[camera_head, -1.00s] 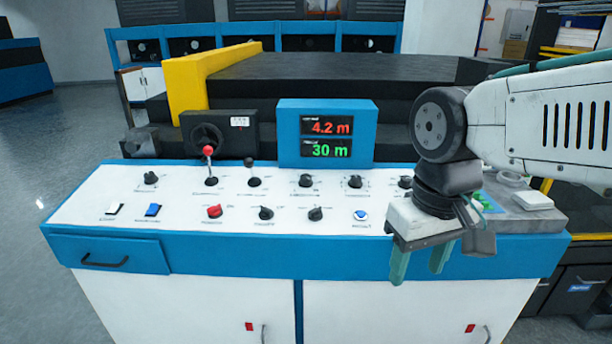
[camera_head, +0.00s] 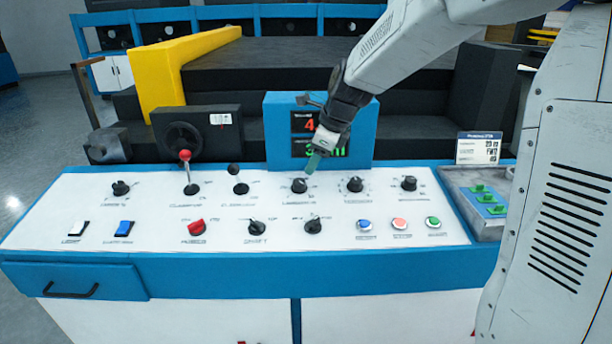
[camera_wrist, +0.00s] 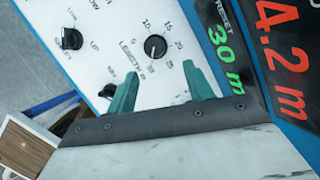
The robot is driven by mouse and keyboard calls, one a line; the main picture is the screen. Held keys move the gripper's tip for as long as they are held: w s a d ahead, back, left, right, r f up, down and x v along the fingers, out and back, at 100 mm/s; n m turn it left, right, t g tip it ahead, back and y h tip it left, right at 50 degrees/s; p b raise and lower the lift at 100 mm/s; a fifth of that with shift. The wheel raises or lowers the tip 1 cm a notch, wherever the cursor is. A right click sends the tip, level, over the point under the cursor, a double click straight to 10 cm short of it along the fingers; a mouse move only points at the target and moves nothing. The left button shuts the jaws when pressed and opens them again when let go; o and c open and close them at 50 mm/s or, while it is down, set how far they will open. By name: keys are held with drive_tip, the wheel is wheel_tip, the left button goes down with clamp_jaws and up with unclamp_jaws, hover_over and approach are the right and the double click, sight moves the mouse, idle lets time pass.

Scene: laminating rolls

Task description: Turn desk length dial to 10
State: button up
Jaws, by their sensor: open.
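The black length dial (camera_wrist: 155,47) shows in the wrist view, with numbers such as 10, 15, 20 and 25 around it. Its pointer is too small to read surely. In the head view, a black dial (camera_head: 299,186) sits on the white panel just below my gripper (camera_head: 316,162). In the wrist view, the two green fingers of my gripper (camera_wrist: 160,75) are open and empty, apart from each other, with the dial showing beyond and between their tips. The display (camera_wrist: 225,60) reads a green preset of 30 m and a red 4.2 m.
Other knobs, such as one at the front (camera_head: 313,226), stand close by on the panel. A red-tipped lever (camera_head: 186,170) and a black lever (camera_head: 234,178) rise to the left. The blue display box (camera_head: 365,130) stands right behind my gripper.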

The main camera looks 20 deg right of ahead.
sight(299, 182)
drive_tip(key=x, duration=0.4)
drive_tip(key=a+x, duration=0.1)
drive_tip(key=x, duration=0.3)
drive_tip(key=shift+s+a+r, duration=0.1)
drive_tip(key=shift+s+a, duration=0.05)
drive_tip(key=shift+a, duration=0.1)
